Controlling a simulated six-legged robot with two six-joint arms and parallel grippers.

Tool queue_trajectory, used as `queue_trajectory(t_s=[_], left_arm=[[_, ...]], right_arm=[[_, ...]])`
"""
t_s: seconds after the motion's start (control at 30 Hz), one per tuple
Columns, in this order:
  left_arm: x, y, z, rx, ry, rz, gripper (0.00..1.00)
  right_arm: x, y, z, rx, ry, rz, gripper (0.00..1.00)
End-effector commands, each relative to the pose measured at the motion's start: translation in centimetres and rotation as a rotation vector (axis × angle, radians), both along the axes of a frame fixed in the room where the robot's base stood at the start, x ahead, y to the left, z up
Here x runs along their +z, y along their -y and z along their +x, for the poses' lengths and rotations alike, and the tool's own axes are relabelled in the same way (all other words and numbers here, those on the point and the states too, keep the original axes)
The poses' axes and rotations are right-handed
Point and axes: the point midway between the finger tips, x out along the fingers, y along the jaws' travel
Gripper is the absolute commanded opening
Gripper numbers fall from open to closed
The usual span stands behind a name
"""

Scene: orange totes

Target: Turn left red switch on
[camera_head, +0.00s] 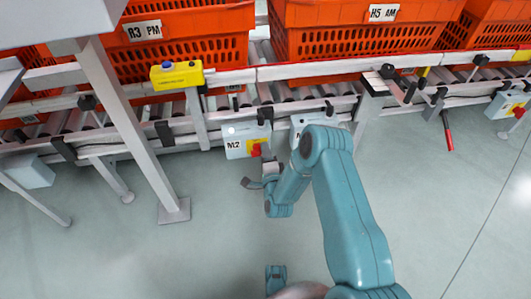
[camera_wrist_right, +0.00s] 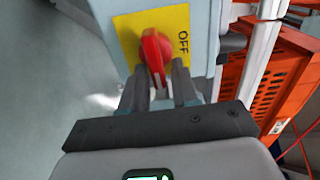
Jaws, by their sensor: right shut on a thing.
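The left red switch (camera_head: 256,150) sits on a yellow plate on the grey box marked M2 (camera_head: 233,144), under the conveyor's front rail. In the right wrist view the red knob (camera_wrist_right: 153,48) stands on the yellow plate (camera_wrist_right: 128,30), with the word OFF beside it on the right. My right gripper (camera_head: 262,164) is at the switch, and in the right wrist view its two fingers (camera_wrist_right: 160,84) are shut on the knob, one on each side. The knob's handle runs roughly up and down in that view. My left gripper is not in view.
A second grey box (camera_head: 300,122) is partly hidden behind my right arm. Orange totes marked R3 PM (camera_head: 190,22) and H5 AM (camera_head: 350,42) stand on the roller conveyor above. A yellow box (camera_head: 177,76) sits on the rail. The grey floor (camera_head: 450,220) at right is clear.

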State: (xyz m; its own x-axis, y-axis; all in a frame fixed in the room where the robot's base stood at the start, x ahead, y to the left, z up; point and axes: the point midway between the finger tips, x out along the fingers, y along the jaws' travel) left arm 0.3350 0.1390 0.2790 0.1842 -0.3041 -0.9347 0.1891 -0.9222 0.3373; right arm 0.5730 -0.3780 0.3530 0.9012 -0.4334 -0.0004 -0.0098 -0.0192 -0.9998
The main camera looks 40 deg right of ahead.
Motion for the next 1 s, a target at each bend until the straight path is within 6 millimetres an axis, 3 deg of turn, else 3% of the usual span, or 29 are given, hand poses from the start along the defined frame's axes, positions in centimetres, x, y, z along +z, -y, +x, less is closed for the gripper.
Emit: queue_trajectory(t_s=[0.6,0.63,1.0], left_arm=[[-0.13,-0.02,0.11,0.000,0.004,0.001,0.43],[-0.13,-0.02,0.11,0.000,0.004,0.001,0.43],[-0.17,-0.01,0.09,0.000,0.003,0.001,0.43]], right_arm=[[0.07,-0.47,0.32,0.015,0.019,0.034,0.00],[0.07,-0.48,0.33,0.015,0.019,0.033,0.36],[-0.02,-0.19,0.17,0.007,0.018,0.033,0.38]])
